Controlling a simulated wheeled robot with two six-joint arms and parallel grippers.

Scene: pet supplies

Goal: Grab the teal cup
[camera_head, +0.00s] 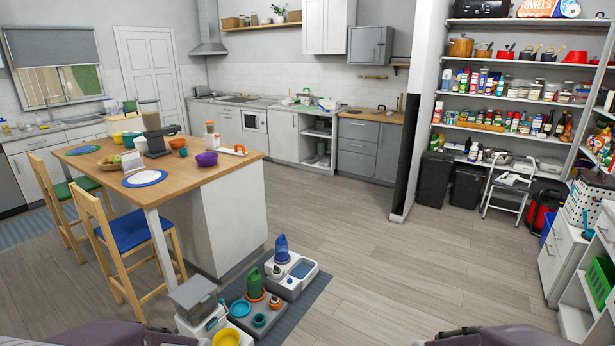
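A small teal cup (259,320) stands on the dark mat low in the view, beside a wider light-blue bowl (240,308). A green bottle (255,283) stands just behind it, and a small orange-and-dark item (275,302) is to its right. Another small teal vessel (183,152) is on the wooden table; I cannot tell whether it is a cup or a bowl. Grey parts of my arms show at the bottom left and bottom right edges. Neither gripper's fingers show, and nothing is seen in contact with the cup.
The mat (312,292) also carries a white-grey feeder with a blue bottle (281,248), a yellow bowl (226,337) and a grey-lidded box (193,297). The wooden table (225,167) and blue-seated chair (128,230) stand behind left. Open floor lies right of the mat.

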